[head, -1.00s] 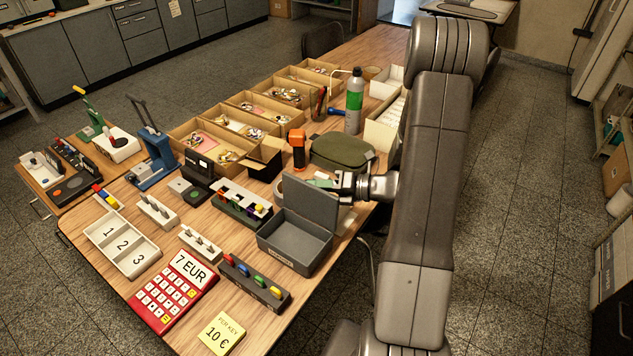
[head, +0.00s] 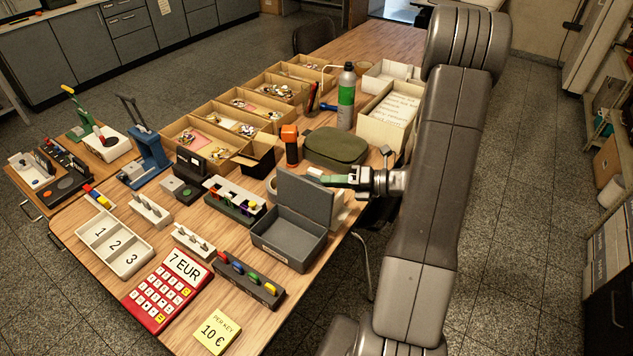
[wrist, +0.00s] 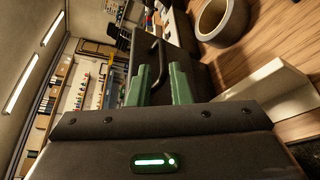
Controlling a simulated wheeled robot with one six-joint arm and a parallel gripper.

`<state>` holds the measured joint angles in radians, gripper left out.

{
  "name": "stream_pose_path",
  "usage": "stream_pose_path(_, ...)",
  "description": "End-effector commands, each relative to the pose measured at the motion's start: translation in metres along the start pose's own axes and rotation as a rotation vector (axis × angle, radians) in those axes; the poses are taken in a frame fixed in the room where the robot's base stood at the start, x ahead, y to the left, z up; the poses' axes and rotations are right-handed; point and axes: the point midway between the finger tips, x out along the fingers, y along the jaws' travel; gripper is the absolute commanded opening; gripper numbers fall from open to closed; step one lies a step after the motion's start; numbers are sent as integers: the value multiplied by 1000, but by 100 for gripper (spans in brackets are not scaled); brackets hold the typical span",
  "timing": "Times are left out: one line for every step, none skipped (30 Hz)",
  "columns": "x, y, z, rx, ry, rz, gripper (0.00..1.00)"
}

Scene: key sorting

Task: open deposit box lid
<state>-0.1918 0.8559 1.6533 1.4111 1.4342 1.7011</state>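The deposit box (head: 290,238) is an open grey tray near the front right edge of the table. Its lid (head: 305,200) stands raised at the back, and the inside of the box looks empty. My gripper (head: 335,180), with green fingers, is behind the lid near its upper right edge. In the wrist view, the two green fingers of my gripper (wrist: 162,85) stand apart, with a dark curved bar and a dark panel beyond them. I cannot tell whether the fingers touch the lid.
A key rack (head: 248,280) and a red keypad (head: 166,291) lie in front and to the left. A round ring-shaped thing (wrist: 220,20) shows in the wrist view.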

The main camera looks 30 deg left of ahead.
Motion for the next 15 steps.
stream_pose_path(-13,-2,1,-1,-6,-3,18)
stream_pose_path(-20,-1,1,-1,-5,-3,18)
stream_pose_path(-28,-1,1,-1,-5,-3,18)
stream_pose_path(-35,-1,1,-2,-5,-3,18)
stream_pose_path(-41,-1,1,-2,-4,-3,18)
stream_pose_path(-48,-1,1,-2,-5,-3,18)
stream_pose_path(-54,-1,1,-2,-4,-4,18)
stream_pose_path(-58,-1,0,-1,-3,-3,18)
stream_pose_path(-64,-1,1,-1,-3,-2,18)
stream_pose_path(-68,-1,1,0,-4,-2,18)
stream_pose_path(-71,-1,1,0,-3,-2,18)
stream_pose_path(-74,-1,0,0,-2,-2,18)
stream_pose_path(-76,-1,0,0,-1,-2,18)
stream_pose_path(-78,-1,0,0,-1,-1,18)
stream_pose_path(-80,-1,0,0,-1,-1,18)
